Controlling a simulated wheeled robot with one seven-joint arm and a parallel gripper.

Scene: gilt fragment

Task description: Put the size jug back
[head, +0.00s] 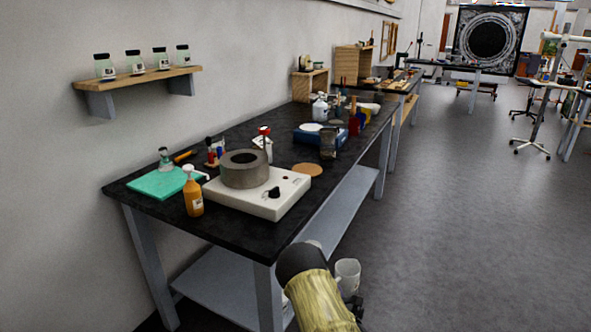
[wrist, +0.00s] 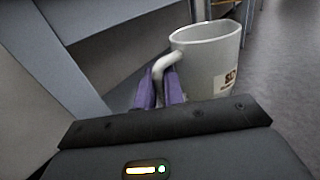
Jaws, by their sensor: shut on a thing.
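The size jug is a white jug (wrist: 212,65) with a small printed label on its side. In the wrist view it stands upright in front of my gripper (wrist: 160,85). The purple fingers are shut on its handle at the jug's left side. In the head view the jug (head: 348,270) shows low, beside the front edge of the bench and below the top, partly hidden by my arm. My fingers are mostly hidden there.
The dark bench top (head: 140,200) holds a white hotplate device (head: 262,203) with a grey ring (head: 244,168), an orange bottle (head: 192,196), a green mat (head: 160,184) and a cork disc (head: 307,170). A lower shelf (head: 215,285) runs beneath. The floor (head: 470,230) at right is clear.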

